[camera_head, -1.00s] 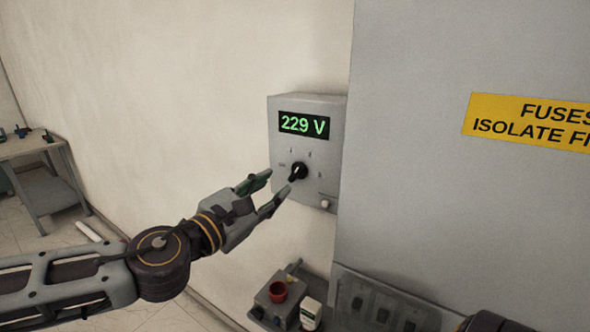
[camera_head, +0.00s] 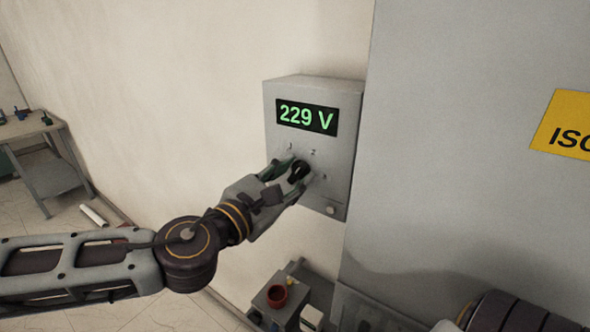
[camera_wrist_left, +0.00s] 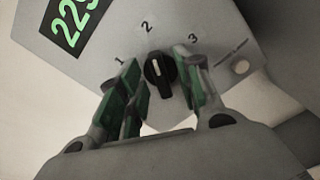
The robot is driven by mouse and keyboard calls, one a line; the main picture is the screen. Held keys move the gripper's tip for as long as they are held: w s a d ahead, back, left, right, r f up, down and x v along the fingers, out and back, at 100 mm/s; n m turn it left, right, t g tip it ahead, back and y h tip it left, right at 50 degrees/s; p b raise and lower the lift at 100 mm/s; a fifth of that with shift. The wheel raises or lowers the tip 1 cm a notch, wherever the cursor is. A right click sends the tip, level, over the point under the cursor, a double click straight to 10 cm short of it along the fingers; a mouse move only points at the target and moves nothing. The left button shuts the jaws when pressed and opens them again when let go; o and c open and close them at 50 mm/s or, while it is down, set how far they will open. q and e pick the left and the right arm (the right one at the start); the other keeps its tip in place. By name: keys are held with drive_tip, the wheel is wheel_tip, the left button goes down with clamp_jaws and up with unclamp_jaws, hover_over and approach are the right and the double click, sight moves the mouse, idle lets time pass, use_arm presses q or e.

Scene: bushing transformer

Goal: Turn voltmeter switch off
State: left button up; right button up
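The voltmeter is a grey wall box (camera_head: 345,140) with a green display (camera_head: 307,117) reading 229 V. Its black rotary knob (camera_head: 299,171) sits below the display; it also shows in the left wrist view (camera_wrist_left: 160,76), with a white line running along it and marks 1, 2 and 3 around it. My left gripper (camera_head: 291,172) is at the knob, its green-padded fingers apart on either side of it. In the left wrist view (camera_wrist_left: 158,92), gaps show between the fingers and the knob. The off mark cannot be made out. My right gripper is not in view.
A large grey cabinet (camera_head: 450,190) with a yellow warning sign (camera_head: 568,124) stands right of the voltmeter. A workbench (camera_head: 40,150) stands far left. Part of my right arm shows at lower right.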

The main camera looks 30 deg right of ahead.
use_arm(q)
drive_tip(key=shift+d, duration=0.1)
drive_tip(key=shift+s, duration=0.1)
clamp_jaws()
